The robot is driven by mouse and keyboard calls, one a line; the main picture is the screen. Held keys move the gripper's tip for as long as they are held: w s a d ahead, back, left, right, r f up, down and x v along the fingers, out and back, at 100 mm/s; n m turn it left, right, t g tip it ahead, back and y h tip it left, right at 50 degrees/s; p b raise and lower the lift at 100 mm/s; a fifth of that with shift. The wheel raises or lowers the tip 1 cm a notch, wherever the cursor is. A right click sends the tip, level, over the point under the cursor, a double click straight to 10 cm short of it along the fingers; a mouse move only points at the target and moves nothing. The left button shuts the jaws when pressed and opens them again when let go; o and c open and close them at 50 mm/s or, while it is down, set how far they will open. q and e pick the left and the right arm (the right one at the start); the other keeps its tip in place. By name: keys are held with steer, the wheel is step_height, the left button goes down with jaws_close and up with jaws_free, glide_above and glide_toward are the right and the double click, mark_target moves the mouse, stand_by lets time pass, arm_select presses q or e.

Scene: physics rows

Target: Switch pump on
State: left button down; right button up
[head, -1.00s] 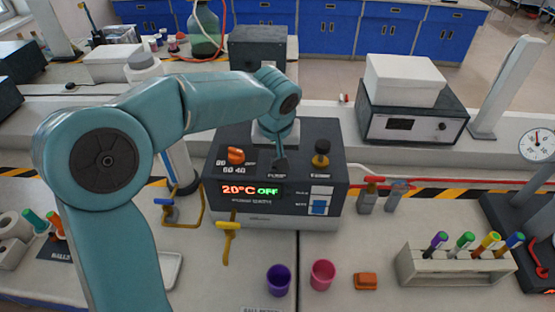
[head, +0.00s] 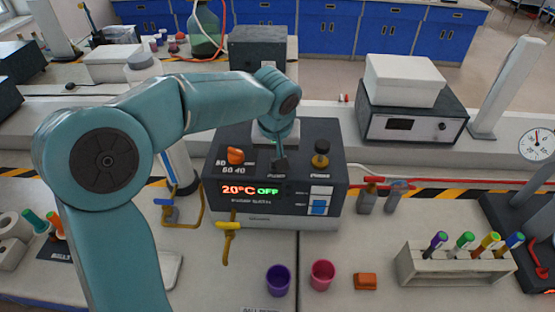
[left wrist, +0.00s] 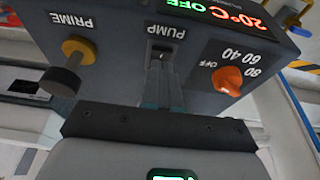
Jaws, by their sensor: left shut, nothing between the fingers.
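The dark pump unit (head: 225,208) stands on the bench, its display (head: 250,190) reading 20°C in red and OFF in green. On its top are an orange temperature knob (head: 236,156), a PUMP switch and a PRIME knob with a yellow collar (head: 321,158). My left gripper (head: 280,162) is shut and empty, pointing down at the PUMP switch. In the left wrist view the left gripper (left wrist: 162,82) has its fingertips at the small PUMP switch (left wrist: 160,52), under its label; whether they touch cannot be told. My right gripper is not in view.
Yellow-handled (head: 228,226) and red-handled (head: 374,180) valves stand close to the unit. Purple (head: 278,280) and pink (head: 322,275) cups, an orange block (head: 365,282) and a test-tube rack (head: 460,265) occupy the bench in front and right.

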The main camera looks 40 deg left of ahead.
arm_select(q)
steer(key=shift+f+b, duration=0.8)
steer(key=shift+f, duration=0.05)
stand_by(0.5)
steer(key=shift+r+p, duration=2.7)
steer(key=shift+r, duration=0.9)
steer(key=shift+s+f, duration=0.1)
